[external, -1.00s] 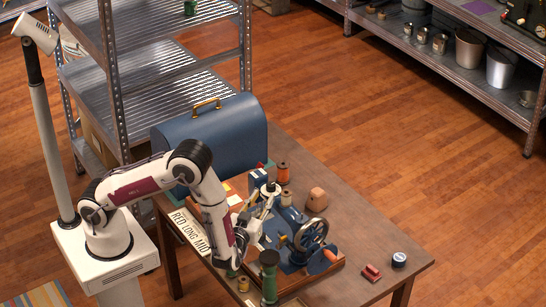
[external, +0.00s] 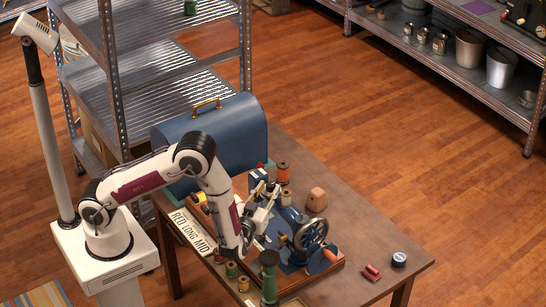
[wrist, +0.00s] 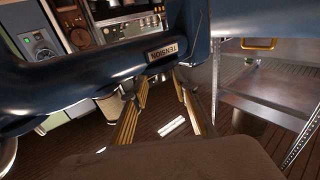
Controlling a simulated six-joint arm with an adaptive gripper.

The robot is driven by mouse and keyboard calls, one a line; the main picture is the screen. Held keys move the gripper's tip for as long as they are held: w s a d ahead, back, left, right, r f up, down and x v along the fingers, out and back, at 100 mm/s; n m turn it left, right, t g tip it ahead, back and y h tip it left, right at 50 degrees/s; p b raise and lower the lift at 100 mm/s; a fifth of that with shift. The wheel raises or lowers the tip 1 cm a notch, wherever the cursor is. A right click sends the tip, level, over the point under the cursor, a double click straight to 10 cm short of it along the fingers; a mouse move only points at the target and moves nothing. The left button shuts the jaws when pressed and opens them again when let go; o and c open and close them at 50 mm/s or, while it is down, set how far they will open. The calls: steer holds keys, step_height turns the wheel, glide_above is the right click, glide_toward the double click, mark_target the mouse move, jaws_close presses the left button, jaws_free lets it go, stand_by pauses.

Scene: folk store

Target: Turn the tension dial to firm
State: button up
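The blue sewing machine (external: 290,224) stands on a wooden base on the table, with a spoked handwheel (external: 311,236) at its right. My gripper (external: 267,201) is at the near left side of its head in the external view. In the wrist view, the dark blue machine arm (wrist: 75,98) crosses the picture, with an upside-down TENSION label (wrist: 162,51). Two gold-toned fingers of my gripper (wrist: 161,84) stand apart just below the label, with floor visible between them. I cannot make out the tension dial or its setting; contact is unclear.
A green spool (external: 269,270) stands upright in front of the machine. A domed blue case (external: 215,140) is behind it. The table's right side is mostly clear.

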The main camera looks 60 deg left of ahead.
mark_target(269, 188)
steer(key=shift+x, duration=1.55)
steer(key=shift+c, duration=0.5)
jaws_close()
